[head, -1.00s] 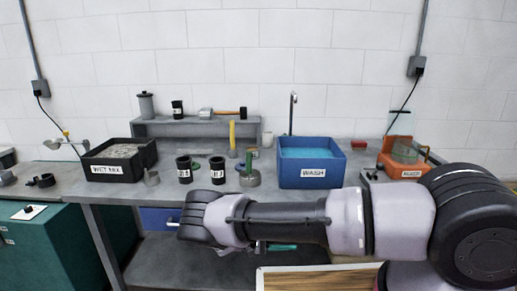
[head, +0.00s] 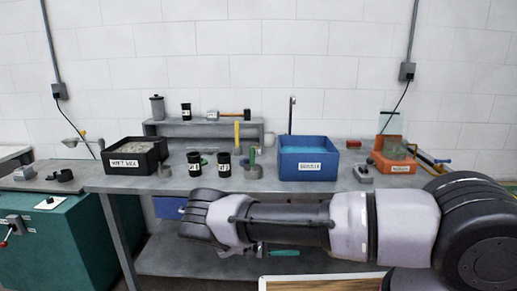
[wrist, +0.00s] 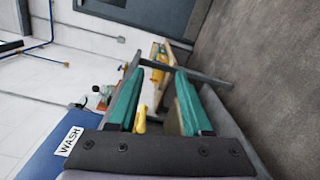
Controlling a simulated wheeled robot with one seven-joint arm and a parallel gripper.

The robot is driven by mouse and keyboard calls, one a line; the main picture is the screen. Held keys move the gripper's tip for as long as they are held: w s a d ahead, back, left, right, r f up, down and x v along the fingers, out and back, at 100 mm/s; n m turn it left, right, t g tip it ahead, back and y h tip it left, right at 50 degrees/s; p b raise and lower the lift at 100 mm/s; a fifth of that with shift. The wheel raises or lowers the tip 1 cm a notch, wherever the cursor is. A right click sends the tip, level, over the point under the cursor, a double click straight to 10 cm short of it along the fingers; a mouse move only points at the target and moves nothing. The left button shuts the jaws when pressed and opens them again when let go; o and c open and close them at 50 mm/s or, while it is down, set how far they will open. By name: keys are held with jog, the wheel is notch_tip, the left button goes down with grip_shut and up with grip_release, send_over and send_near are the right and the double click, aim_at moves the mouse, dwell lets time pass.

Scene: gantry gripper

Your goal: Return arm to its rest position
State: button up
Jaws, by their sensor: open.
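My arm stretches across the front of the bench in the head view, bent to the left. My gripper is mostly hidden behind the arm there; a green finger (head: 284,252) shows just below the forearm. In the wrist view my gripper (wrist: 158,90) has two green fingers apart, with nothing visibly held. A small yellow thing (wrist: 140,120) appears between the fingers; I cannot tell how far beyond them it lies.
The grey bench (head: 110,184) carries a black WET MIX tub (head: 125,163), two black cups, a blue WASH tub (head: 309,167) and an orange container (head: 397,164). A teal cabinet (head: 60,240) stands left. A wood-topped surface (head: 320,284) lies low in front.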

jog(key=w+d+r+m+g+y, duration=0.1)
jog(key=d+r+m+y, duration=0.15)
jog(key=r+y, duration=1)
jog(key=d+r+m+g+y, duration=0.1)
jog(key=d+r+m+y, duration=0.15)
jog(key=r, duration=1.85)
jog(key=s+d+r+t+y, duration=0.2)
jog(key=s+d+r+t, duration=0.2)
jog(key=s+r, duration=0.4)
jog(key=s+d+r+t+y, duration=0.2)
jog(key=s+d+r+t, duration=0.2)
jog(key=s+r, duration=0.5)
notch_tip(320, 180, up, 4)
jog(key=shift+s+d+f+m+t+y, duration=0.15)
jog(key=shift+s+d+m+t+y, duration=0.2)
jog(key=shift+t, duration=0.75)
jog(key=shift+w+a, duration=0.1)
jog(key=shift+w, duration=0.05)
dwell(1.5)
